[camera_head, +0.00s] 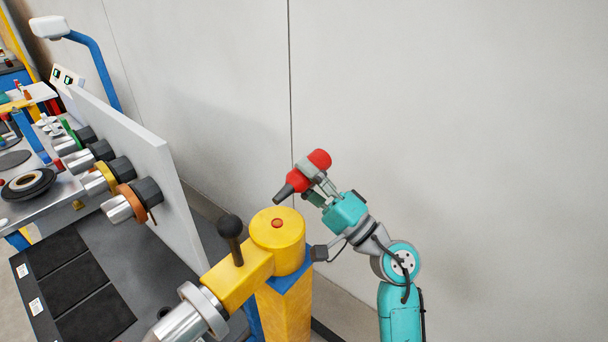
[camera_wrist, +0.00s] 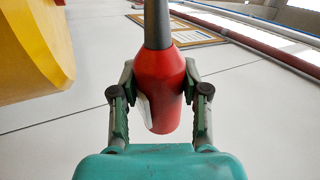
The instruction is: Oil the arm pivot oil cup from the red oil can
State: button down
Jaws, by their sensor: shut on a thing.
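The red oil can (camera_head: 318,160) is held in my gripper (camera_head: 308,172), tilted, with its dark spout pointing down and left. The spout tip is above the yellow pivot head (camera_head: 278,232) and apart from it. A small red cap-like spot (camera_head: 277,223), which looks like the oil cup, sits on top of the pivot head. In the wrist view the red can (camera_wrist: 161,85) stands between both fingers of my gripper (camera_wrist: 160,95), with its grey spout running out of the top of the picture. The yellow pivot head (camera_wrist: 35,50) is at the left there.
A yellow arm with a black ball-ended lever (camera_head: 231,228) and a metal roller (camera_head: 185,322) extends left from the pivot head. A pale upright panel (camera_head: 140,160) carries several rollers. A bench with dark mats (camera_head: 75,270) lies left. A plain wall stands behind.

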jog(key=shift+f+m+t+h, duration=0.2)
jog(key=shift+m+t+h, duration=0.1)
jog(key=shift+m, duration=0.3)
jog(key=shift+r, duration=4.5)
jog(key=shift+m, duration=0.4)
jog(key=shift+m+t+h, duration=0.95)
jog(key=shift+m, duration=0.9)
jog(key=shift+m+t+h, duration=0.95)
jog(key=shift+m, duration=0.9)
jog(key=shift+m, duration=0.3)
jog(key=shift+r+m+t+h, duration=0.1)
jog(key=shift+m+t+h, duration=0.2)
jog(key=shift+m+h, duration=1.7)
jog(key=shift+m, duration=1.3)
